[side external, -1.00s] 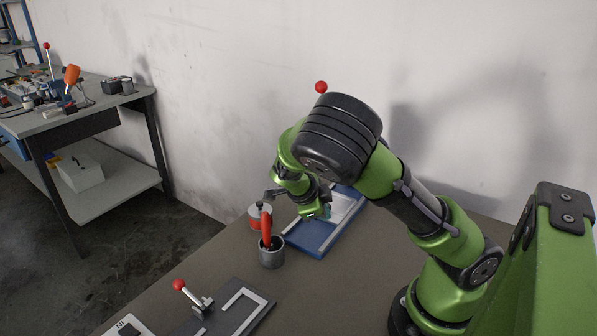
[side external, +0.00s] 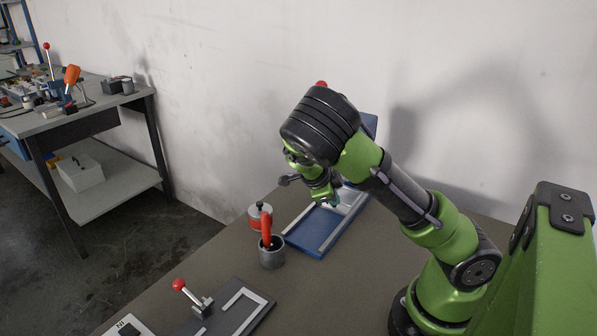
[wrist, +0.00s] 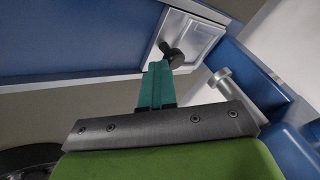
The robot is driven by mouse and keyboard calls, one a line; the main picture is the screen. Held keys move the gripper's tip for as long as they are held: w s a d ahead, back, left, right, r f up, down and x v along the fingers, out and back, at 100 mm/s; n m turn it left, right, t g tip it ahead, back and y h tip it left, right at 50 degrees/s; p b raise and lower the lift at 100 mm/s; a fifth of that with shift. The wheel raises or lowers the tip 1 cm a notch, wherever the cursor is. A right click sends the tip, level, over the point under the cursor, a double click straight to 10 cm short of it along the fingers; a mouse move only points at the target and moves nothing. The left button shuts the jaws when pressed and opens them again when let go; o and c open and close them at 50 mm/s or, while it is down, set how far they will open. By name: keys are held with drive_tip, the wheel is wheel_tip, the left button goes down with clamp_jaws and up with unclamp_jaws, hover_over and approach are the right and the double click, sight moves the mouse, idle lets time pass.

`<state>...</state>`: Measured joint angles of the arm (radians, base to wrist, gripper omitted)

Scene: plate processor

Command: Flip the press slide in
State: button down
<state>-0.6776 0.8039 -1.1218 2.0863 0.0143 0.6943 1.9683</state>
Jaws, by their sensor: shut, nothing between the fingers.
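The blue plate press (side external: 309,243) stands at the back of the bench, with light metal rails on its base. Its red ball (side external: 321,84) and part of its blue upright (side external: 369,125) show behind my arm. In the wrist view, a silver metal piece with a black knob (wrist: 174,57), perhaps the press slide, sits beside a blue panel (wrist: 75,35). My gripper (wrist: 155,70) is shut and empty, its teal fingertips close to the knob; I cannot tell if they touch. In the side view my gripper (side external: 330,201) is over the base's far part.
A dark fixture (side external: 235,308) with a red-knobbed lever (side external: 179,285) lies in front.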

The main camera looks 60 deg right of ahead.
drive_tip(key=shift+d, duration=0.35)
drive_tip(key=shift+s+a, duration=0.1)
